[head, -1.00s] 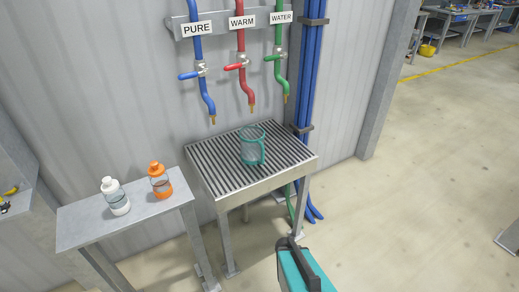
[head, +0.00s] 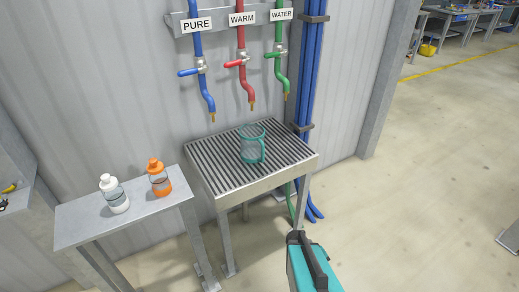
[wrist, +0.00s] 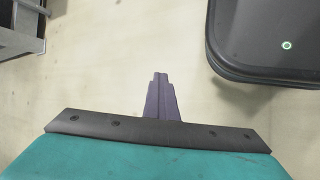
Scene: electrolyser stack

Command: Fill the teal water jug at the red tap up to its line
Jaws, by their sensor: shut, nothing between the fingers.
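The teal water jug (head: 252,145) is see-through and stands upright on the slatted grate, its handle toward the lower right. The red tap (head: 245,75), labelled WARM, hangs on the wall. Its spout shows above the jug in the head view, apart from it. The tap's red lever (head: 234,64) points left. I see no stream from the spout. The jug's line and any water level are too small to tell. My gripper (wrist: 160,80) is shut and empty above bare floor in the wrist view, away from the jug. In the head view only my teal arm shows, low in front of the stand.
The grate stand (head: 240,194) carries only the jug. A blue tap (head: 203,85) labelled PURE and a green tap (head: 281,70) labelled WATER flank the red one. A side table (head: 85,222) at left holds a white bottle (head: 115,196) and an orange bottle (head: 160,178).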

